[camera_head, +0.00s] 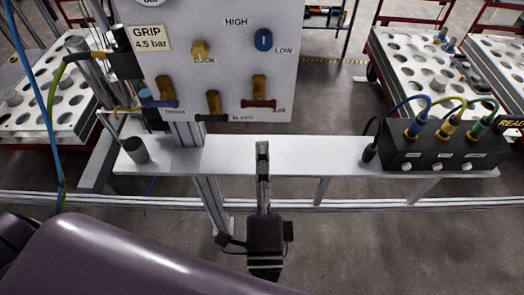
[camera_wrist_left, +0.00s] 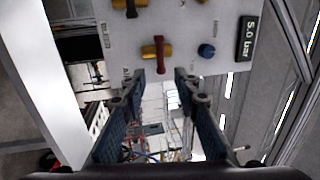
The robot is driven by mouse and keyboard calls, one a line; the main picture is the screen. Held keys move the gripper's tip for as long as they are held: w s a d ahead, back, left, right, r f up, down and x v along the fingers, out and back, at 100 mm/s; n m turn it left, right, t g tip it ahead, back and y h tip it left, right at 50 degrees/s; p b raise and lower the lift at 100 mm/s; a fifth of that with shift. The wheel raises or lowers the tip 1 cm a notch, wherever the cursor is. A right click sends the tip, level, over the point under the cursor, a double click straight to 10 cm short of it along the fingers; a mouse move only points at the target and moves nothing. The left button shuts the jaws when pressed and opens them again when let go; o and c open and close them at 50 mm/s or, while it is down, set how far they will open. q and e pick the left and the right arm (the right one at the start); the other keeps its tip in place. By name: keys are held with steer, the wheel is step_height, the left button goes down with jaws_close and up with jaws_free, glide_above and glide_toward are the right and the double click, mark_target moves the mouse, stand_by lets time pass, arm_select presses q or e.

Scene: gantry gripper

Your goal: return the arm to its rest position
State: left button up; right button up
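My left gripper (camera_head: 263,150) stands upright in the middle of the head view, in front of the white shelf (camera_head: 290,155), with its fingers seen edge-on. In the left wrist view its two fingers (camera_wrist_left: 160,88) are spread apart with nothing between them, so it is open and empty. The valve panel (camera_head: 225,60) is behind and above it, apart from the fingertips as far as I can tell; it also shows in the left wrist view (camera_wrist_left: 185,55). My purple arm link crosses the lower left of the head view. My right gripper is not in view.
The panel carries a blue knob (camera_head: 264,39) and several brass valves with coloured handles. A grey cylinder (camera_head: 134,150) stands on the shelf's left end. A black connector box (camera_head: 440,152) with cabled plugs sits at its right end. The shelf's middle is clear.

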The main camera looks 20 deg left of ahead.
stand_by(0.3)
arm_select(q)
step_height(320, 180, down, 19)
steer(key=w+d+m+g+h, duration=0.1)
steer(key=w+m+g+h, duration=0.1)
steer(key=w+g+h, duration=0.15)
steer(key=s+a+f+n+g, duration=0.1)
steer(key=s+a+f+g, duration=0.15)
steer(key=f, duration=0.95)
steer(key=s+a+f+g, duration=0.1)
steer(key=s+f+g, duration=0.3)
steer(key=f, duration=0.8)
steer(key=s+a+f+n+g+h, duration=0.1)
steer(key=s+a+f+n+g, duration=0.1)
steer(key=s+f, duration=0.6)
steer(key=s+a+f+n+g+b, duration=0.1)
steer(key=s+a+f+n+g, duration=0.2)
steer(key=s, duration=0.7)
steer(key=s+a+f+n+g+h, duration=0.1)
steer(key=s+a+f+n+g, duration=0.2)
steer(key=s+a+f+n, duration=0.2)
steer(key=s+f+n, duration=0.3)
steer(key=s+f, duration=0.1)
steer(key=f, duration=0.3)
steer(key=shift+s+a+f+h, duration=0.2)
steer(key=shift+a+f+h, duration=0.1)
steer(key=shift+a+h, duration=0.05)
